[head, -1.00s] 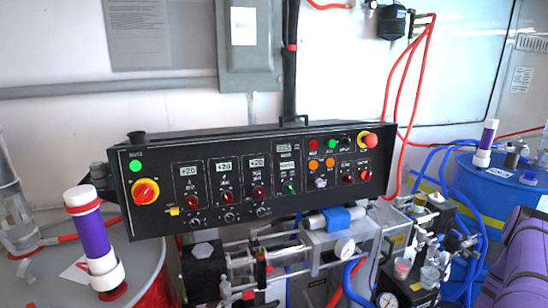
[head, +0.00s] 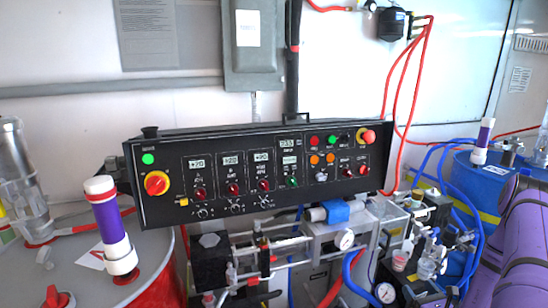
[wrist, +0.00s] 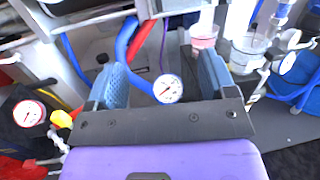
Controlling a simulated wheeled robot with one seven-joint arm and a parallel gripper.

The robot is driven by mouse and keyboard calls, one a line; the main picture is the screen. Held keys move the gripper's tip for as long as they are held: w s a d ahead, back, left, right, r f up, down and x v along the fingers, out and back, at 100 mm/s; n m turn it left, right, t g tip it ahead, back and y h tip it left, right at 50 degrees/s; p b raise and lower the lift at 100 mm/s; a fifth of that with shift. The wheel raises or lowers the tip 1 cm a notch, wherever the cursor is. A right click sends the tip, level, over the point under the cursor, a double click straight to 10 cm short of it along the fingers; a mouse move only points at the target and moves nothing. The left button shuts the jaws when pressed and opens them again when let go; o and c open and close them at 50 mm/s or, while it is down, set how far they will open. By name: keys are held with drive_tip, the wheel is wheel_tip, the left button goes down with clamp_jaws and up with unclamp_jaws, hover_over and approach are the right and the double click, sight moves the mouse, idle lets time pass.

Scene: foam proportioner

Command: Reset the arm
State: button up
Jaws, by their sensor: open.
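My gripper (wrist: 158,64) shows in the wrist view with its two blue-grey fingers wide apart. Nothing is held between them. A round white gauge (wrist: 168,89) and blue hose lie behind the gap. My purple arm (head: 522,240) shows at the right edge of the head view; the gripper itself is not visible there. The black control panel (head: 262,176), with knobs, lamps and displays, stands in the middle of the head view, apart from the arm.
Below the panel are pipes, a gauge (head: 344,239) and valves. A red drum (head: 160,293) with a white-and-purple cylinder (head: 108,225) on it stands at left. A blue drum (head: 487,187) stands at right near my arm. Red and blue hoses hang around.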

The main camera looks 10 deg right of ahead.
drive_tip(key=w+a+r+n+g+y, duration=0.1)
drive_tip(key=w+a+r+n+y, duration=0.2)
drive_tip(key=a+r+n+y, duration=0.45)
drive_tip(key=w+a+r+n+g+y, duration=0.25)
drive_tip(key=w+r+y, duration=0.2)
drive_tip(key=r, duration=0.55)
drive_tip(key=s+a+r+n+g+y, duration=0.2)
drive_tip(key=a+r+n+g, duration=0.3)
drive_tip(key=a+r, duration=0.1)
drive_tip(key=s+a+r+n+g+y, duration=0.2)
drive_tip(key=a+r+n+g+y, duration=0.1)
drive_tip(key=a+r+n+g, duration=0.3)
drive_tip(key=s+a+r+n+g+h, duration=0.5)
drive_tip(key=s+a+r+n+h, duration=0.3)
drive_tip(key=s+r, duration=0.3)
drive_tip(key=s+r+n+t+h, duration=0.5)
drive_tip(key=s+r+n+h, duration=0.2)
drive_tip(key=s, duration=0.4)
drive_tip(key=shift+s+r+t, duration=0.35)
drive_tip(key=shift+r, duration=0.25)
drive_tip(key=shift+d, duration=0.1)
